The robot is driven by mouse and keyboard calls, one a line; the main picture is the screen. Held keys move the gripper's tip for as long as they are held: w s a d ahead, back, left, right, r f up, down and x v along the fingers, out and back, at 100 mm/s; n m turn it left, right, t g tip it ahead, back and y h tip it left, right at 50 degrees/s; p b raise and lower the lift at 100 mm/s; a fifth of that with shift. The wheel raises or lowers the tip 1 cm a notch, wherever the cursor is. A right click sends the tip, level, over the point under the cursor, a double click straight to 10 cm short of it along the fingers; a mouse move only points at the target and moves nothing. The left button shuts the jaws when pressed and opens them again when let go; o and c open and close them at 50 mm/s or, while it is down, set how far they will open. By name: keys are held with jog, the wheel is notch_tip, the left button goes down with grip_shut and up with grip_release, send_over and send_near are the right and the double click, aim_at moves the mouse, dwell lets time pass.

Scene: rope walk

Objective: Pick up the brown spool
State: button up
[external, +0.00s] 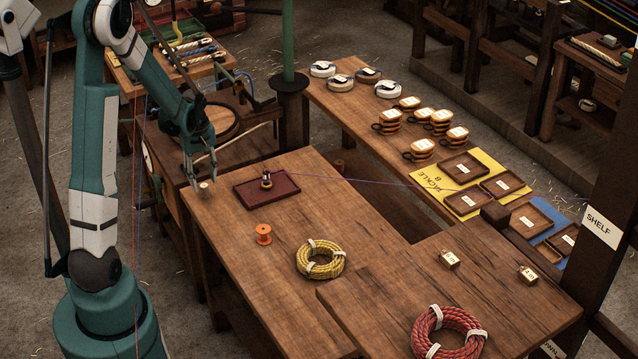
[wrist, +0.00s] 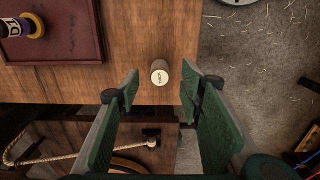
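A small brown spool (wrist: 160,72) with a pale labelled top stands near the corner of the wooden table, in the wrist view. It also shows as a small pale-topped thing in the external view (external: 203,185). My gripper (external: 200,171) is open above it, fingers pointing down. In the wrist view the two green fingers (wrist: 160,87) stand apart, with the spool showing between and slightly beyond their tips. Nothing is between the pads that I can see as held. Contact with the spool cannot be seen.
A maroon tray (external: 285,188) holds a dark spool with a yellow base (external: 266,180); a purple thread runs right from it. An orange spool (external: 263,234), yellow rope coil (external: 321,259) and red rope coil (external: 448,333) stand nearer. The table's edge (external: 222,268) is close to the brown spool.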

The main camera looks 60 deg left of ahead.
aim_at(199, 186)
jog(key=shift+a+f+b, duration=0.15)
jog(key=shift+f+b, duration=0.45)
jog(key=shift+f, duration=2)
jog(key=c, duration=0.9)
